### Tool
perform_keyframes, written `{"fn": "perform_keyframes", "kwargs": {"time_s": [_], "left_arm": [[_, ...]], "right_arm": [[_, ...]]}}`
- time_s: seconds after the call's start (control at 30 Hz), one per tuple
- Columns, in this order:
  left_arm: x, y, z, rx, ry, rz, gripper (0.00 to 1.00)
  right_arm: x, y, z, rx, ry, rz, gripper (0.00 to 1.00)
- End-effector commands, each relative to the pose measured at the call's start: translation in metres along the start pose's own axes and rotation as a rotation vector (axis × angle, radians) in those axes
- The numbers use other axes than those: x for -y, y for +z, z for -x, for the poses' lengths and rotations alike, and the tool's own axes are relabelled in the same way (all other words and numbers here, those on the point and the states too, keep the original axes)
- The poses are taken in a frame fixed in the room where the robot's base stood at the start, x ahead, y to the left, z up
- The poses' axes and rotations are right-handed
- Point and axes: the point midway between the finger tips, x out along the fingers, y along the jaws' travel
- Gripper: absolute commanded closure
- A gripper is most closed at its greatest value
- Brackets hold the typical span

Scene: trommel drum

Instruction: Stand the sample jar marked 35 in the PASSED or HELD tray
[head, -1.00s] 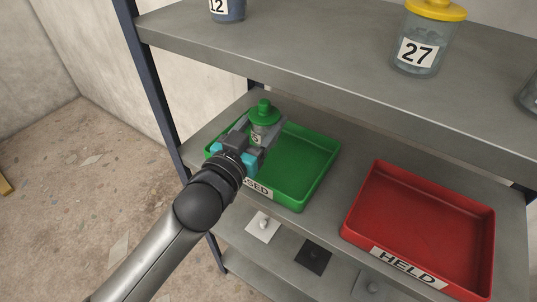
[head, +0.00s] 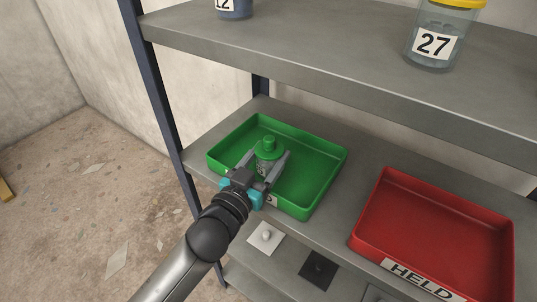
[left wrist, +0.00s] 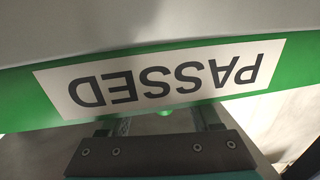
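The jar (head: 268,149) has a green lid with a knob and looks upright, inside the walls of the green PASSED tray (head: 327,186). Its label is mostly covered and I cannot read the number. My left gripper (head: 267,161) reaches over the tray's front wall, with one finger on each side of the jar, shut on it. I cannot tell whether the jar's base touches the tray floor. In the left wrist view the tray's PASSED label (left wrist: 168,78) fills the middle, upside down, and the front wall hides most of the jar. My right gripper is not in view.
The red HELD tray (head: 440,225) stands empty to the right on the same shelf. The upper shelf (head: 330,45) overhangs behind and carries jar 27 (head: 434,40) and jar 12 (head: 235,8). A dark upright post (head: 160,110) stands left of the green tray.

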Motion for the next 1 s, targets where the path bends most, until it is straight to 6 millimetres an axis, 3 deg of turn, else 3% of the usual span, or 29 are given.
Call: {"fn": "perform_keyframes", "kwargs": {"time_s": [0.03,0.23,0.57,1.0], "left_arm": [[0.0,0.0,0.0,0.0,0.0,0.0,0.3],[0.0,-0.001,0.0,0.0,0.0,0.0,0.08],[0.0,-0.005,0.0,-0.001,0.0,0.0,0.08],[0.0,-0.003,0.061,0.003,0.0,0.002,0.08]], "right_arm": [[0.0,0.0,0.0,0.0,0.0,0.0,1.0],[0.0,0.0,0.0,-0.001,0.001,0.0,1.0],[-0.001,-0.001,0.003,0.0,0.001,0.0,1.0],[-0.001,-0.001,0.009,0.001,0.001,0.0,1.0]]}}
